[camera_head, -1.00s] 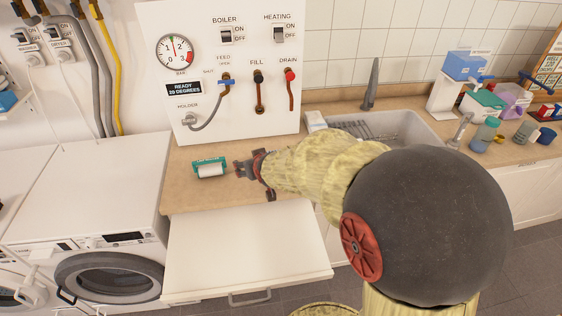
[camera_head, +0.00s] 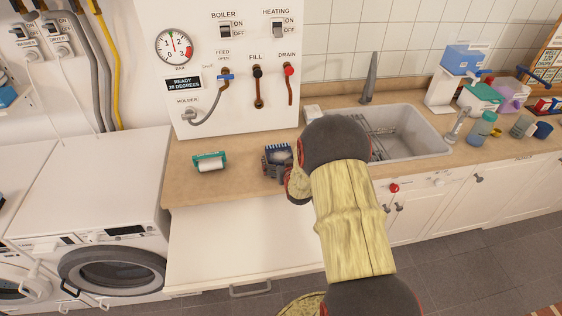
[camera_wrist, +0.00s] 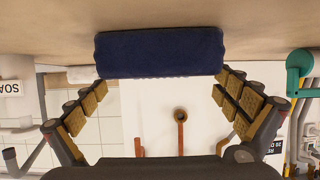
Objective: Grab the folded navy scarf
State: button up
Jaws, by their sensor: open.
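The folded navy scarf (camera_wrist: 160,54) lies as a dark blue roll on the tan counter, which appears at the top of the upside-down wrist view. In the head view the scarf (camera_head: 278,152) shows as a small blue bundle with pale marks, partly hidden by my gripper (camera_head: 277,168). In the wrist view my gripper (camera_wrist: 162,84) is open, with one padded finger near each end of the scarf. The scarf lies across the gap at the fingertips. Whether the fingers touch it cannot be told.
A teal holder with a white roll (camera_head: 209,163) stands on the counter (camera_head: 185,186) left of my gripper. A white control panel (camera_head: 240,70) with valves rises behind. The sink (camera_head: 405,132) is to the right. An extended white drawer front or board (camera_head: 240,240) lies below.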

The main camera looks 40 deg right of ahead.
jog(key=shift+x, duration=1.5)
jog(key=shift+c, duration=1.3)
jog(key=c, duration=1.1)
